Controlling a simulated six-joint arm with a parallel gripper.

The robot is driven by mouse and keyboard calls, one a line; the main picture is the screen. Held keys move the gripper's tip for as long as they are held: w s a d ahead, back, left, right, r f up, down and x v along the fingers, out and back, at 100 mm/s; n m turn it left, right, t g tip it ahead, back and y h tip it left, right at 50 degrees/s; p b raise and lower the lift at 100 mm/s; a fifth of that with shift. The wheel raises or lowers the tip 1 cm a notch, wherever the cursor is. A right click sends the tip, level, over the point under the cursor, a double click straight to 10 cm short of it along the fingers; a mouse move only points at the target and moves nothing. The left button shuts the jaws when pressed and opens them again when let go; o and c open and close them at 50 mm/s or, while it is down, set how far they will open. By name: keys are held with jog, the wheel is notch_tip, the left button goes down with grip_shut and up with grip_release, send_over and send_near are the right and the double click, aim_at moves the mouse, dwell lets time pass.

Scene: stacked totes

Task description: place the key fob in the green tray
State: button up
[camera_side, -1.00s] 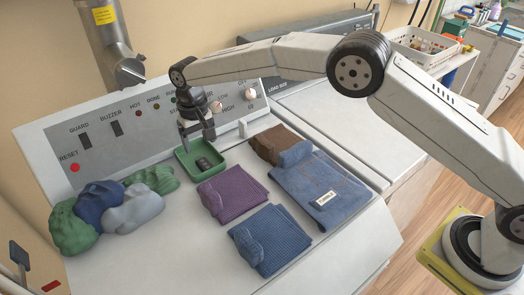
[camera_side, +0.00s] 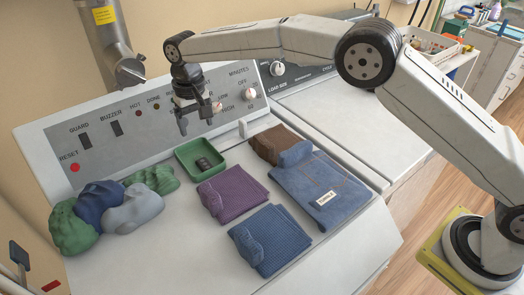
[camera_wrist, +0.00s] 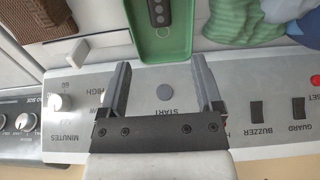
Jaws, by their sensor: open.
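The key fob (camera_side: 204,164) is small and dark and lies inside the green tray (camera_side: 181,160), on its floor. In the wrist view the fob (camera_wrist: 159,12) shows at the top edge, partly cut off, inside the tray (camera_wrist: 181,52). My gripper (camera_side: 196,127) is open and empty. It hangs above and behind the tray, in front of the control panel, apart from the fob. In the wrist view the two fingers of my gripper (camera_wrist: 160,88) stand wide apart with nothing between them.
A purple cloth (camera_side: 238,194), a blue cloth (camera_side: 269,246), folded denim (camera_side: 322,192) and a brown cloth (camera_side: 268,147) lie right of and in front of the tray. Crumpled green, blue and grey cloths (camera_side: 135,210) lie left. The control panel (camera_side: 150,120) rises behind.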

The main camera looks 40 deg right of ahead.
jog(key=shift+d, duration=0.1)
jog(key=s+d+t, duration=0.1)
jog(key=s+d, duration=0.8)
jog(key=d, duration=0.5)
jog(key=shift+t, duration=0.8)
jog(key=s+d+f, duration=0.1)
jog(key=s+d, duration=0.2)
jog(key=s, duration=0.3)
jog(key=s+d+f, duration=0.1)
jog(key=s+d, duration=0.2)
jog(key=s, duration=0.4)
jog(key=s+d+f, duration=0.1)
jog(key=s+d, duration=0.3)
jog(key=s, duration=0.3)
jog(key=shift+f, duration=0.35)
